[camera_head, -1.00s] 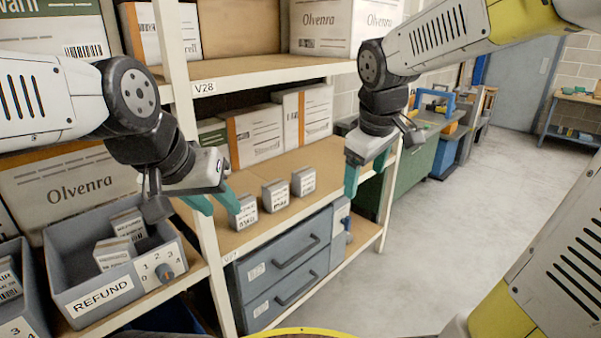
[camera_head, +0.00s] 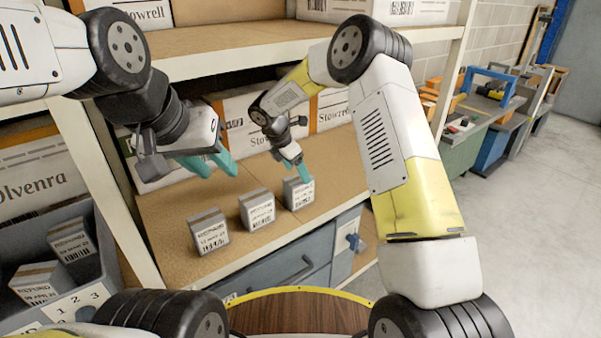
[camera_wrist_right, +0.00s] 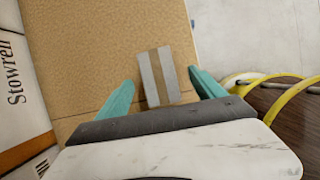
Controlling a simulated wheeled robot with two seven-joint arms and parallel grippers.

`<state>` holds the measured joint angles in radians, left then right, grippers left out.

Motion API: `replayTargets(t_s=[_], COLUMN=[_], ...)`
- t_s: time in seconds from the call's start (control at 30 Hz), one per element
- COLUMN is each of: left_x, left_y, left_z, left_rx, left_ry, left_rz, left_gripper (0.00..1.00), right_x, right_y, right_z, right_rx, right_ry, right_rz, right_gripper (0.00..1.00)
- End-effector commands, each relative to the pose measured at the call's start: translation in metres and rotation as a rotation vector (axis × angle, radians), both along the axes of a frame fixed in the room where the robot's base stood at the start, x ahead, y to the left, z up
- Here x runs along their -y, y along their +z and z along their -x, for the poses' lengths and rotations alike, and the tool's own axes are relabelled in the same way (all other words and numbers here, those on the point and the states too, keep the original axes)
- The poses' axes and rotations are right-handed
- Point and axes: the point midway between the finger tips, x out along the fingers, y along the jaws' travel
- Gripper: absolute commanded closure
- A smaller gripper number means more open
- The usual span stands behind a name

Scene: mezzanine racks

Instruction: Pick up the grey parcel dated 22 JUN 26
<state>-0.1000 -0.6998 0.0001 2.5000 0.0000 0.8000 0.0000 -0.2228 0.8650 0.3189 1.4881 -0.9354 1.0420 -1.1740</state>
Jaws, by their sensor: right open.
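Three small grey parcels with white labels stand in a row on the wooden shelf (camera_head: 165,215): a left one (camera_head: 208,231), a middle one (camera_head: 257,209) and a right one (camera_head: 298,194). Their dates are too small to read surely. My right gripper (camera_head: 297,174) is open at the right parcel. In the right wrist view, that parcel (camera_wrist_right: 158,78), with a brown tape strip, lies between the open teal fingers (camera_wrist_right: 163,88), apart from both. My left gripper (camera_head: 212,164) is open and empty, above and behind the left parcel.
Larger white Stowrell boxes (camera_head: 240,108) stand at the shelf's back. A rack upright (camera_head: 112,190) is at left, beside a grey bin (camera_head: 60,225) with REFUND parcels. A grey drawer unit (camera_head: 290,268) is below the shelf. Floor at right is clear.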

Motion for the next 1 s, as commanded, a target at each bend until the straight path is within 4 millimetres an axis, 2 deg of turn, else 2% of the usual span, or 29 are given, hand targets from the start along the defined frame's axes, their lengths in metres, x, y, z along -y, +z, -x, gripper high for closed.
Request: replayTargets(t_s=[0.47,0.7,0.97,1.0], left_x=[0.000,0.000,0.000,0.000], left_y=[0.000,0.000,0.000,0.000], left_z=[0.000,0.000,0.000,0.000], left_rx=[0.000,0.000,0.000,0.000], left_ry=[0.000,0.000,0.000,0.000], left_rz=[0.000,0.000,0.000,0.000], left_gripper=[0.64,0.64,0.64,0.64], right_x=[0.006,0.015,0.017,0.017], right_y=[-0.042,-0.076,-0.082,-0.082], right_z=[-0.007,-0.011,-0.013,-0.013], right_rx=[-0.009,-0.008,-0.006,-0.006], right_ry=[0.020,0.018,0.020,0.020], right_rz=[0.008,0.007,0.008,0.008], right_gripper=[0.22,0.22,0.22,0.26])
